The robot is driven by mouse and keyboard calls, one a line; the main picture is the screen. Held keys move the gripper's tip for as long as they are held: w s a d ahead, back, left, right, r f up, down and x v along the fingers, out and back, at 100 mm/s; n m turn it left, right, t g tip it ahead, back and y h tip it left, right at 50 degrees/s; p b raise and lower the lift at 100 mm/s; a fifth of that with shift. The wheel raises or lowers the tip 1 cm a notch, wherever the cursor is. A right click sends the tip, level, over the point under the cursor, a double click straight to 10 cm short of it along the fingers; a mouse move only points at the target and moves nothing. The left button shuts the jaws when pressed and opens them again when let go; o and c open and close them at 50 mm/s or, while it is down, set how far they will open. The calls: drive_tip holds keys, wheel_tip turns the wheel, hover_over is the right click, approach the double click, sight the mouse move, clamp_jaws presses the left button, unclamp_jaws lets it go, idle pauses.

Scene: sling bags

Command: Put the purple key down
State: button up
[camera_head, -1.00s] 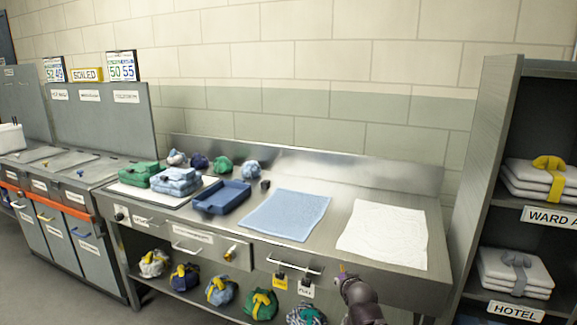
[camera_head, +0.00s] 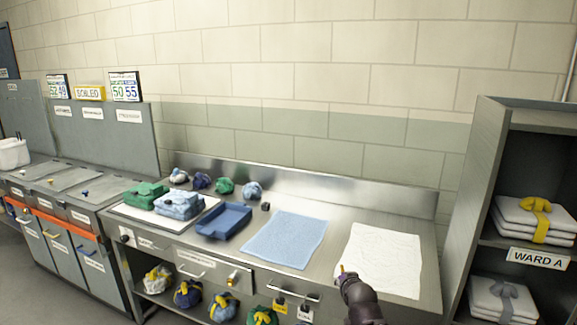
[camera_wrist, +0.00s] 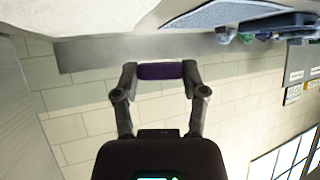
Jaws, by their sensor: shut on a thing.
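The purple key (camera_wrist: 161,71) shows in the wrist view as a short dark purple bar lying across between my two fingertips. My gripper (camera_wrist: 160,74) is shut on it, with one finger at each end. In the wrist view the key is seen against the wall and the steel strip, apart from any surface. In the head view my arm rises at the lower middle, its end at the front edge of the steel counter (camera_head: 222,260), by the white cloth's lower left corner.
A white cloth (camera_head: 385,262) and a blue cloth (camera_head: 285,240) lie flat on the counter. A blue tray (camera_head: 223,222) and folded green (camera_head: 147,194) and light blue (camera_head: 180,205) bundles are further left. Tied bundles sit on a lower shelf. A grey shelf unit (camera_head: 474,190) stands at right.

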drive_tip(key=shift+r+p, duration=0.9)
drive_tip(key=shift+r, duration=0.4)
drive_tip(key=shift+s, duration=0.2)
